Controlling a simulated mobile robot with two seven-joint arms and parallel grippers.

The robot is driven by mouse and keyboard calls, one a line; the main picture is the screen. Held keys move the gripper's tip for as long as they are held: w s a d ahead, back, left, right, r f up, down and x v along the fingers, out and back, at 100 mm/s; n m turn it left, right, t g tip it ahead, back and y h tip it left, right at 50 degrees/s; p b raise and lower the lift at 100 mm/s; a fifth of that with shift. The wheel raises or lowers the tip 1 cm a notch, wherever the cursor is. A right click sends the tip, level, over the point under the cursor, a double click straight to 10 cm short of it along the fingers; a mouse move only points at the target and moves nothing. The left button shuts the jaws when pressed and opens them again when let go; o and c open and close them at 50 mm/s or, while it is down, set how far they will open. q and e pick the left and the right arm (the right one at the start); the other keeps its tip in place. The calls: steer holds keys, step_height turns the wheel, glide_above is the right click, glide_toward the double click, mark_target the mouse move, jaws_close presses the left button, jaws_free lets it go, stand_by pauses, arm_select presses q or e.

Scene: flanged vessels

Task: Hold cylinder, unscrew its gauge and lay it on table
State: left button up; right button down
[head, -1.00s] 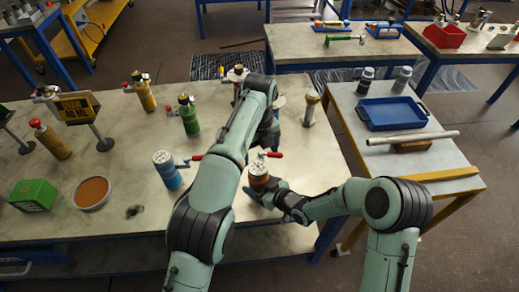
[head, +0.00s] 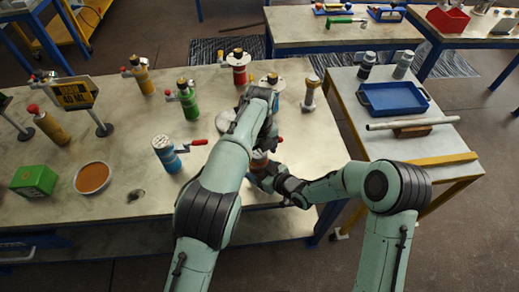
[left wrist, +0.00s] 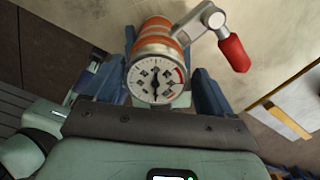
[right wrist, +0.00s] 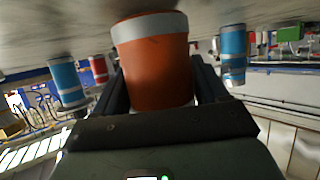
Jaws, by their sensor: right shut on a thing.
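The orange cylinder (head: 258,161) stands near the table's front edge, partly hidden by my left arm in the head view. My right gripper (head: 266,180) is shut around its side; the orange body fills the space between the fingers in the right wrist view (right wrist: 155,65). In the left wrist view, the round white-faced gauge (left wrist: 157,80) is on the cylinder's end facing the camera, and a red-handled lever (left wrist: 233,52) sticks out beside it. My left gripper (left wrist: 160,88) is open above the gauge, one finger on each side, with visible gaps.
A blue cylinder (head: 166,154) with a red-handled lever stands left of my arms. Green (head: 188,103) and red (head: 239,70) cylinders stand farther back. A round bowl (head: 92,178) and green box (head: 34,180) lie left. Bare tabletop (head: 130,150) lies between.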

arm_select(q)
steer(key=c, duration=0.8)
steer(key=n, duration=0.5)
steer(key=shift+w+d+r+n, duration=0.1)
steer(key=shift+w+d+n, duration=0.05)
steer(key=shift+n, duration=0.15)
steer(key=n, duration=0.6)
steer(key=shift+w, duration=0.1)
steer(key=n, duration=0.4)
steer(key=shift+n, duration=0.4)
steer(key=n, duration=0.4)
steer(key=shift+w, duration=0.1)
steer(key=n, duration=0.7)
steer(key=shift+a+r, duration=0.1)
steer(key=shift+a, duration=0.1)
steer(key=n, duration=0.6)
steer(key=shift+a+n, duration=0.1)
steer(key=shift+n, duration=0.2)
steer(key=n, duration=0.6)
steer(key=shift+n, duration=0.4)
steer(key=n, duration=0.6)
steer(key=shift+s+n, duration=0.25)
steer(key=shift+n, duration=0.15)
steer(key=n, duration=0.6)
steer(key=shift+n, duration=0.3)
steer(key=shift+s, duration=0.1)
steer(key=shift+r, duration=0.3)
